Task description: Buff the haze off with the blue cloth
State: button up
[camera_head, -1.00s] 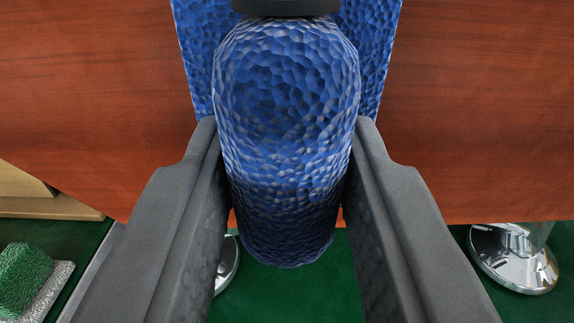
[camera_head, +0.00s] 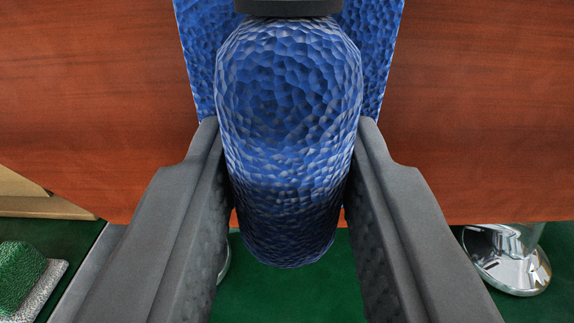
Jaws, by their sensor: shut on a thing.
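A blue faceted rounded piece (camera_head: 290,130), the grip of the blue cloth, sits between the two dark fingers of my gripper (camera_head: 287,165). The gripper is shut on it. A flat blue sheet of the same faceted look, the cloth (camera_head: 372,50), shows behind it at the top, against a reddish-brown wooden surface (camera_head: 480,110). Whether the cloth touches the wood cannot be told. No haze can be made out on the visible wood.
Below the wood is a dark green surface (camera_head: 290,297). A shiny chrome round base (camera_head: 508,262) stands at the lower right. A green pad on a grey block (camera_head: 22,275) lies at the lower left, with a light wooden edge (camera_head: 40,203) above it.

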jog(key=shift+d, duration=0.25)
jog(key=shift+d, duration=0.1)
jog(key=shift+d, duration=1.4)
jog(key=shift+d, duration=1.55)
jog(key=shift+a, duration=0.15)
jog(key=shift+a, duration=1.4)
jog(key=shift+a, duration=0.15)
